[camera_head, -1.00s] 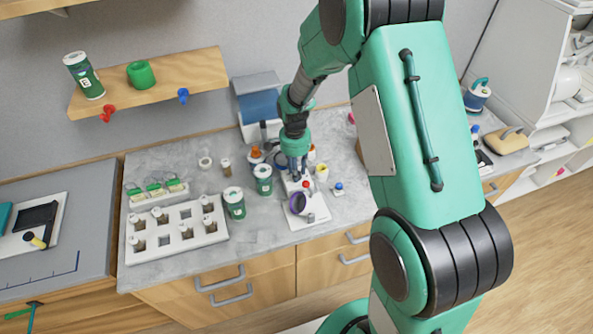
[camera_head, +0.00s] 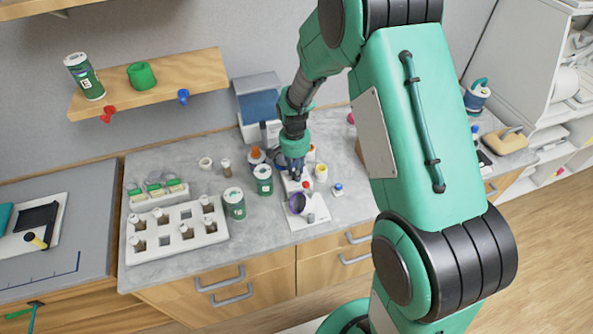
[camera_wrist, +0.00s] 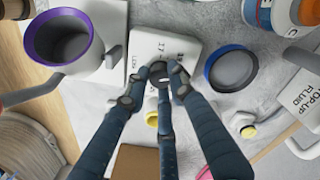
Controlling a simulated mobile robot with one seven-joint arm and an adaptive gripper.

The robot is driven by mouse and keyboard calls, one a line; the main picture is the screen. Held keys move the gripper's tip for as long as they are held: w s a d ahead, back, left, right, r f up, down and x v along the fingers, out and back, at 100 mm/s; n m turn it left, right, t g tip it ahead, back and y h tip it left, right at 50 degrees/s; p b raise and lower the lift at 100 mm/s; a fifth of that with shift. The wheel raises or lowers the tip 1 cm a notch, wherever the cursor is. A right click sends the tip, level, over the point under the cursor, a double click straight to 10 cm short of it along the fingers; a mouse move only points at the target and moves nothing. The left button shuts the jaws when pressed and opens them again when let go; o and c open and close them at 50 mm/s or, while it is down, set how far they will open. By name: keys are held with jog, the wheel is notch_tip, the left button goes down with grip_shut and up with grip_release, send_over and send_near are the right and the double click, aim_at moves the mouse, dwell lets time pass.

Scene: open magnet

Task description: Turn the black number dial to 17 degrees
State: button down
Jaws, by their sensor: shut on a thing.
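My gripper (camera_wrist: 161,80) has dark blue fingers closed around a small black dial (camera_wrist: 160,74) in the wrist view. The fingertips cover most of the dial, so its pointer and setting cannot be read. A white block (camera_wrist: 170,46) just beyond the fingertips carries dark print that includes "17".
A purple-rimmed grey cup (camera_wrist: 60,66) stands close at left in the wrist view, and a blue-rimmed round pot (camera_wrist: 230,70) at right. A top-up fluid bottle (camera_wrist: 296,96) is further right. Green-labelled jars (camera_head: 234,204) and a white vial rack (camera_head: 160,249) stand left in the head view.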

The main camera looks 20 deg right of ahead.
jog(key=n, duration=0.4)
jog(key=shift+r+n+p, duration=0.1)
jog(key=shift+n+p, duration=0.2)
jog(key=shift+n, duration=0.1)
jog(key=n, duration=0.3)
jog(key=shift+n, duration=0.3)
jog(key=n+p, duration=0.1)
jog(key=n, duration=0.6)
jog(key=c, duration=1.5)
grip_release()
notch_tip(320, 180, up, 12)
jog(key=shift+s+a+f, duration=0.1)
jog(key=shift+s+a, duration=0.05)
